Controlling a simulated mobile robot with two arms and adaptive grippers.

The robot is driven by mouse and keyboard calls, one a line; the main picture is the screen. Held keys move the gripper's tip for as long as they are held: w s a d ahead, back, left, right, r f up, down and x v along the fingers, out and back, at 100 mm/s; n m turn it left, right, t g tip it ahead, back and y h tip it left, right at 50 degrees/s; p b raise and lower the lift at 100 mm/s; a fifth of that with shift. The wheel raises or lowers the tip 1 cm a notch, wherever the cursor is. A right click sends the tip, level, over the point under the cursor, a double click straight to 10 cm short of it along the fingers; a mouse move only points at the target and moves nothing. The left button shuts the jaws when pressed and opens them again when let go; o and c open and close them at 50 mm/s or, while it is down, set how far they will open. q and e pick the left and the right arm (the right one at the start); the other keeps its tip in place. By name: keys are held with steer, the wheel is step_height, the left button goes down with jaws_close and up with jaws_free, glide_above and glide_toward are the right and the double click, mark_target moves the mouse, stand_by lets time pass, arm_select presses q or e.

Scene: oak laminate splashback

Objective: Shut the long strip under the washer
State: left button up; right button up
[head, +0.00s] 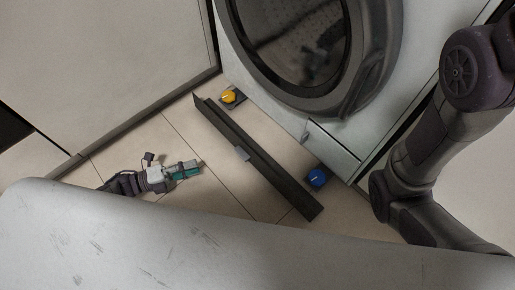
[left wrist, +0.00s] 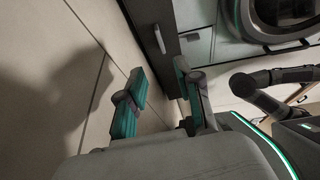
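The long dark strip (head: 268,172) stands out from the base of the washer (head: 345,150), open, with a floor gap behind it. A small light grey handle (head: 242,153) sits at its middle. My left gripper (head: 198,169) is low over the floor on the strip's outer side, apart from it, pointing towards it. In the left wrist view its teal-padded fingers (left wrist: 165,97) are spread with nothing between them. The strip (left wrist: 150,14) and its handle (left wrist: 160,39) show beyond the fingers there. My right gripper is out of view; only my right arm shows.
Behind the strip are a yellow knob (head: 228,97) and a blue knob (head: 317,177), near the washer's base. A pale cabinet panel (head: 110,50) stands at the left. Tiled floor (head: 215,190) lies clear between my left gripper and the strip.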

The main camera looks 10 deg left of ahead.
arm_select(q)
steer(key=shift+w+d, duration=0.2)
steer(key=shift+d, duration=0.1)
steer(key=shift+w+d+f, duration=0.1)
steer(key=shift+w+d, duration=0.05)
steer(key=shift+d, duration=0.15)
steer(key=b+x, duration=0.4)
steer(key=x, duration=0.8)
steer(key=shift+b, duration=0.4)
steer(key=shift+w+d, duration=0.2)
steer(key=shift+d, duration=0.25)
jaws_close()
